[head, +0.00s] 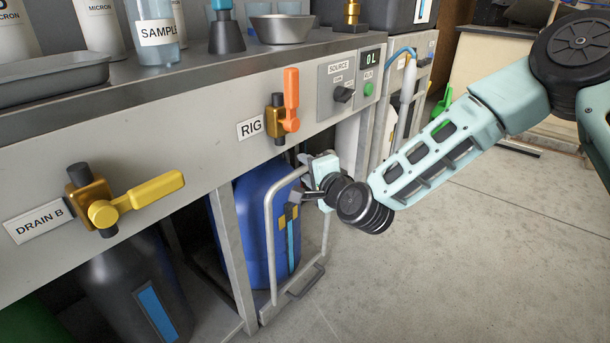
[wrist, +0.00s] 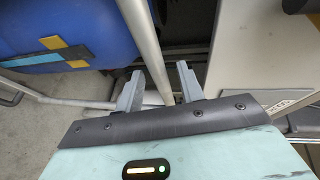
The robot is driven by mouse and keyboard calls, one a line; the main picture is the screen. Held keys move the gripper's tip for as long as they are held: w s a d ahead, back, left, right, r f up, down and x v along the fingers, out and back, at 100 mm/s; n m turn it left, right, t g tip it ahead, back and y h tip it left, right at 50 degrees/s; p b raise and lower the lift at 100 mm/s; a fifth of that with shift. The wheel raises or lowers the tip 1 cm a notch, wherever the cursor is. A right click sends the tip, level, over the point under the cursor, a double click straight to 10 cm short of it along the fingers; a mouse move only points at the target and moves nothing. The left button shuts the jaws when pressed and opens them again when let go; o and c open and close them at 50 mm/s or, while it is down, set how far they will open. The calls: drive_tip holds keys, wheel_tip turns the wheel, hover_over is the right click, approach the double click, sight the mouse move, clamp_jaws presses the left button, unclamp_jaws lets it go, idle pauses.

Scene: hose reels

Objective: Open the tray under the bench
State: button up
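The tray (head: 290,300) under the bench is a low grey frame with a small dark handle (head: 305,281) on its front edge. A blue drum (head: 258,215) stands on it, and a bent grey tube rail (head: 270,240) rises in front of the drum. My gripper (head: 300,190) is at the upper part of this rail. In the wrist view my gripper's two grey fingers (wrist: 159,82) are apart, with the grey tube (wrist: 148,50) running down between them. A gap shows beside the tube, so the fingers are not closed on it. The rail's far post is partly hidden by my gripper.
Above are an orange-handled RIG valve (head: 290,100), a yellow DRAIN B valve (head: 135,200) and a SOURCE panel (head: 345,90). A dark drum (head: 130,285) stands to the left. Grey floor (head: 430,270) at right is clear.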

drive_tip(key=shift+w+a+f, duration=0.1)
drive_tip(key=shift+w+a, duration=0.2)
drive_tip(key=shift+w, duration=0.3)
clamp_jaws()
